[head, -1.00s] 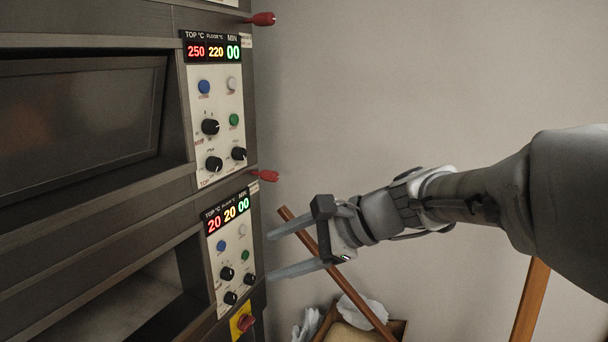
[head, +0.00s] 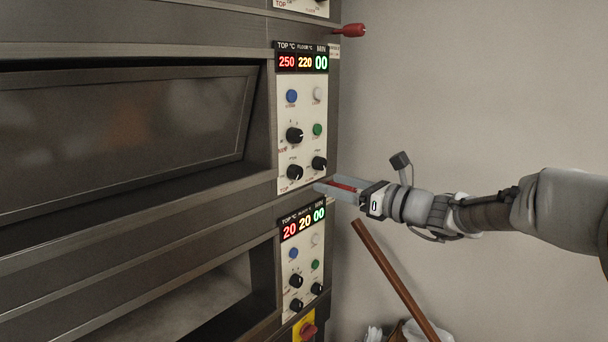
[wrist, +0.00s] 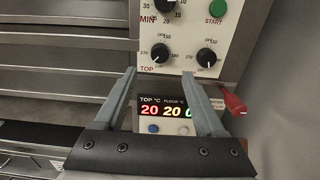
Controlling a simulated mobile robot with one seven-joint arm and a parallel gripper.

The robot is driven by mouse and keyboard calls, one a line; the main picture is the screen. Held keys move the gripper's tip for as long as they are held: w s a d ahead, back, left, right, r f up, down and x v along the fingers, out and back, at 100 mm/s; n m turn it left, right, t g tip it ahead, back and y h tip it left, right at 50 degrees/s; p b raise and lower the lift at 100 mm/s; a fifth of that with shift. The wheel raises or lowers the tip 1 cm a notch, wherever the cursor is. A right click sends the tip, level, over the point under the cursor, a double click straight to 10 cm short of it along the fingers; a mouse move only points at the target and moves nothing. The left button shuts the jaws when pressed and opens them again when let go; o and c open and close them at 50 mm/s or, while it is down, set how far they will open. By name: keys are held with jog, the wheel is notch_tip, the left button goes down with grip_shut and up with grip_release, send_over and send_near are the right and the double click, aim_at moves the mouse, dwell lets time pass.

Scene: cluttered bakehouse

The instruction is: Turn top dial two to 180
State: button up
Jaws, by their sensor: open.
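The middle oven panel (head: 302,105) in the head view reads 250, 220 and 00. Its TOP dial (head: 295,172) is the black knob at lower left, also upright in the wrist view (wrist: 160,52). The floor dial (head: 319,163) is to its right. My gripper (head: 325,185) is open and empty, close to the lower right corner of this panel, below and right of the TOP dial. In the wrist view my gripper (wrist: 158,72) has its two fingertips just below the TOP dial, not around it.
The lower panel (head: 302,245) reads 20, 20 and 00, with its own knobs. A red handle (wrist: 235,103) projects beside the right finger in the wrist view; another red handle (head: 349,30) is higher up. A brown pole (head: 395,280) leans below my arm.

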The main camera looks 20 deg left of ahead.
aim_at(299, 174)
jog(key=p+x, duration=0.1)
jog(key=x, duration=0.8)
grip_shut()
